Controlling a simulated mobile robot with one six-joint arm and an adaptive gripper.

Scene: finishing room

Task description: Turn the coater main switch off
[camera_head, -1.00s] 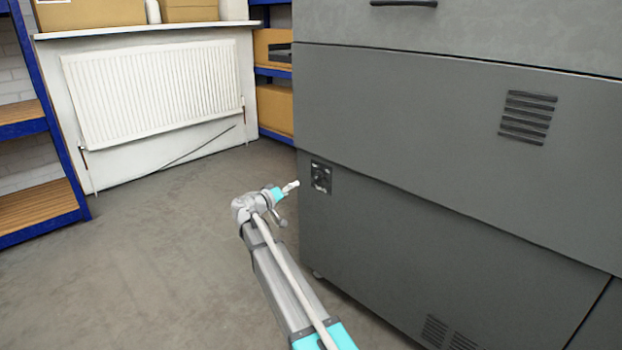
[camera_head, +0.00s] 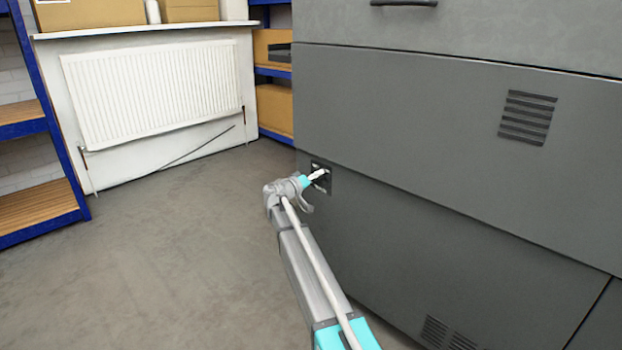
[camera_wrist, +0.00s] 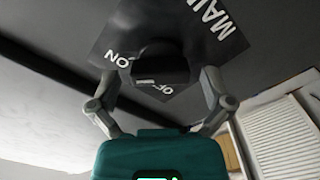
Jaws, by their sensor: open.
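The coater main switch is a black rotary knob (camera_wrist: 160,66) on a dark plate (camera_wrist: 222,48) with white lettering. "MAIN", "ON" and part of "OFF" are readable, turned in the wrist view. The plate (camera_head: 325,186) also shows on the side of the grey coater (camera_head: 420,120) in the head view, partly hidden by my gripper (camera_head: 318,175). In the wrist view my gripper (camera_wrist: 160,78) is open, one finger on each side of the knob. I cannot tell whether the fingers touch it, nor which marking the knob points to.
The coater's grey panels fill the right side, with vent slots (camera_head: 527,118). A white radiator (camera_head: 155,90) is on the back wall. Blue shelving (camera_head: 35,125) stands at the left, and more shelves with boxes (camera_head: 274,108) at the back. The floor (camera_head: 160,270) to the left is clear.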

